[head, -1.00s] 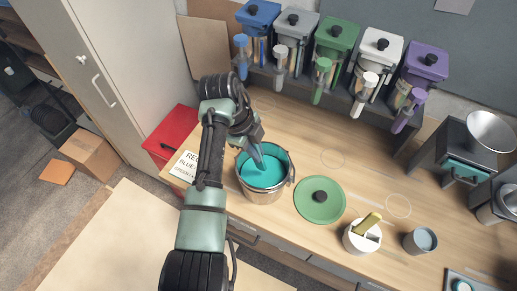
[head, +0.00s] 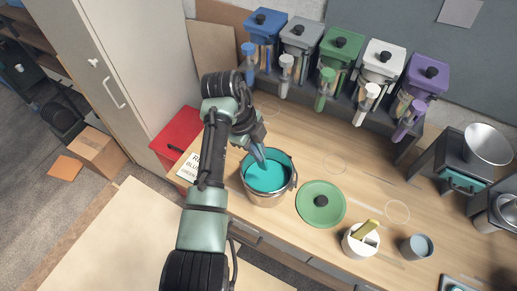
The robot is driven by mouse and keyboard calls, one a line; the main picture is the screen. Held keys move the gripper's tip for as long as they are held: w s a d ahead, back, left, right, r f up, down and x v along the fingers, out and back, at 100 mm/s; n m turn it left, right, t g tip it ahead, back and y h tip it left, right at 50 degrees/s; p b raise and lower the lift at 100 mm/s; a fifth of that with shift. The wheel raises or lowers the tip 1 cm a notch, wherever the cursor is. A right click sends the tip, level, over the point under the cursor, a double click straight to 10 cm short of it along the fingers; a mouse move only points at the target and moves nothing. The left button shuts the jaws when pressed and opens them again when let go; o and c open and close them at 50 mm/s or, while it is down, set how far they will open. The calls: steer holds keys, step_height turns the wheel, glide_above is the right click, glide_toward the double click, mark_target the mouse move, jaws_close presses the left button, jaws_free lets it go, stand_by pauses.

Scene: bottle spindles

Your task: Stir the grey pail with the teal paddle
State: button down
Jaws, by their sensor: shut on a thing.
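The grey pail (head: 265,191) stands upright on the wooden bench, open at the top, with teal liquid inside. The teal paddle (head: 258,157) slants down into the pail at its back left, and its lower end is hidden in the liquid. My gripper (head: 254,141) is above the pail's back left rim, shut on the paddle's upper part. The jaws are small and partly hidden by my arm.
A green lid (head: 320,204) with a black knob lies right of the pail. A white pot (head: 361,241) with a yellow-handled tool and a grey cup (head: 417,246) stand further right. Coloured dispensers (head: 341,46) line the back. A red box (head: 178,139) is at left.

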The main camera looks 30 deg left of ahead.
steer(key=shift+r+p, duration=2.05)
steer(key=shift+r, duration=0.55)
steer(key=shift+d+f, duration=0.1)
